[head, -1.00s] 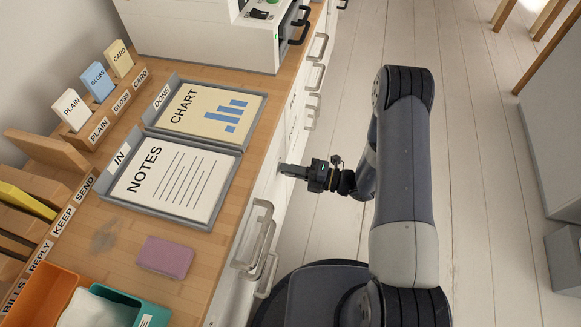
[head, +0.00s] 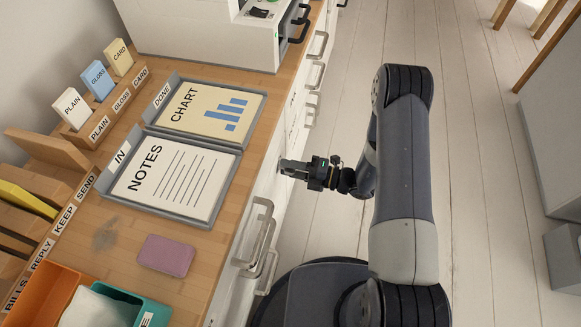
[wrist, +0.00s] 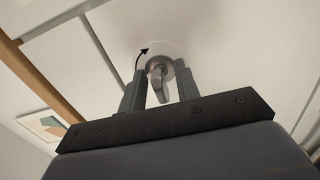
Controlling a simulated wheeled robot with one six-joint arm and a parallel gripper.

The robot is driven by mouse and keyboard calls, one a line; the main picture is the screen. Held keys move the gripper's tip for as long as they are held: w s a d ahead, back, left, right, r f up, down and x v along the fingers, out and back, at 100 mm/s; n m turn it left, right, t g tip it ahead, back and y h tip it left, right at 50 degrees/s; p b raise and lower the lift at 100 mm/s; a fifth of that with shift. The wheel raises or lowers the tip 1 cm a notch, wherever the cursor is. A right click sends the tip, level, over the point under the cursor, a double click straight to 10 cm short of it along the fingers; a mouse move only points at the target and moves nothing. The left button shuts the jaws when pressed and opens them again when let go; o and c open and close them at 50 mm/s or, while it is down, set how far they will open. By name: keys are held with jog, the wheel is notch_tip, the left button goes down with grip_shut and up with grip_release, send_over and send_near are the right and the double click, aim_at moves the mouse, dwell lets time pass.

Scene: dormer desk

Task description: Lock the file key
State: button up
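The file key (wrist: 157,82) is a grey metal key in a round lock on the white drawer front. A black curved arrow (wrist: 141,56) is printed beside the lock. In the wrist view my gripper (wrist: 160,88) has one finger on each side of the key, with gaps visible between fingers and key. In the head view my gripper (head: 284,167) is up against the white drawer front below the desk edge. The key is hidden there.
Drawer handles (head: 258,235) stick out from the front near my gripper. On the desk (head: 205,255) are the NOTES tray (head: 236,160), the CHART tray (head: 262,104) and a purple pad (head: 166,255). The floor (head: 470,200) right of my arm is clear.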

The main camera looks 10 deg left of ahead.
jog(key=s+d, duration=0.1)
jog(key=d, duration=0.9)
jog(key=shift+s+d+p, duration=0.25)
jog(key=shift+d+p, duration=0.1)
jog(key=shift+p, duration=0.05)
jog(key=a, duration=0.3)
jog(key=w+a, duration=0.1)
jog(key=a, duration=0.3)
jog(key=a+b, duration=0.1)
jog(key=a, duration=0.2)
jog(key=shift+w+a, duration=0.25)
jog(key=shift+a, duration=0.15)
jog(key=shift+d, duration=0.2)
